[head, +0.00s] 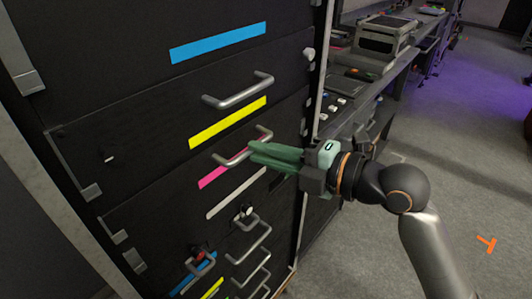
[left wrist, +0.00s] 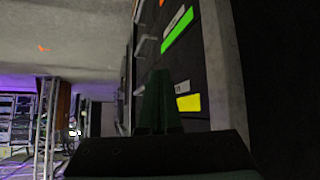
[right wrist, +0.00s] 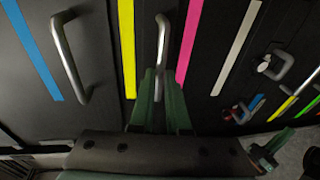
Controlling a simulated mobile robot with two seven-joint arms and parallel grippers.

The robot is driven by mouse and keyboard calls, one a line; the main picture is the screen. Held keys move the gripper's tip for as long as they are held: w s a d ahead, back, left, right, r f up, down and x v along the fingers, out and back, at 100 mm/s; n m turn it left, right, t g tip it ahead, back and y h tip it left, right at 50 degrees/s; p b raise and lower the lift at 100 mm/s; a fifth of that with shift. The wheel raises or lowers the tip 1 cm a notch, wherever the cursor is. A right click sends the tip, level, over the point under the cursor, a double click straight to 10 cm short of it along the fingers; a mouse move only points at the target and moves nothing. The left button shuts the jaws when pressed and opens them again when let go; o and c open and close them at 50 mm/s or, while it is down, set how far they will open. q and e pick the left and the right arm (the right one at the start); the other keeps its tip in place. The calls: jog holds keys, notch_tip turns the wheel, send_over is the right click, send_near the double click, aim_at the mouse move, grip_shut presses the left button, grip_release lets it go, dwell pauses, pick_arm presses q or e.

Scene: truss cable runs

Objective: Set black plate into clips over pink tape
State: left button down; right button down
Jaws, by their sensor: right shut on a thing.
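My right gripper (head: 254,155) is shut on a metal bar handle (right wrist: 162,45), which sits between its green fingers in the right wrist view. The handle is on a black front plate (head: 180,166). Pink tape (head: 222,170) runs just below the handle, and it also shows in the right wrist view (right wrist: 188,45). Grey clips, one at the left edge (head: 91,192), line the black front. I cannot tell whether the plate is seated in them. In the left wrist view my left gripper (left wrist: 160,78) looks shut and empty beside a dark front. The head view does not show it.
Yellow tape (head: 228,122) and blue tape (head: 218,43) lie above, white tape (head: 236,193) below. Another handle (head: 238,91) juts out above, and several handles below. A bench with equipment (head: 385,40) stands behind at right. The grey floor (head: 470,165) at right is mostly open.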

pick_arm(q)
jog(key=shift+f, duration=0.2)
pick_arm(e)
jog(key=shift+f, duration=0.15)
jog(key=c, duration=1.1)
grip_release()
jog(key=shift+w+a, duration=0.15)
jog(key=shift+o, duration=1.4)
jog(key=shift+f, duration=0.1)
pick_arm(q)
jog(key=w+d+r, duration=0.2)
jog(key=d+r, duration=0.1)
notch_tip(320, 180, down, 6)
jog(key=s+b, duration=0.1)
jog(key=b, duration=0.7)
jog(key=shift+a+f+m+g+h, duration=0.25)
jog(key=shift+a+m+g+h, duration=0.05)
jog(key=shift+a, duration=0.05)
pick_arm(e)
jog(key=s+f+v, duration=0.1)
jog(key=v, duration=1.8)
jog(key=shift+s+r, duration=0.1)
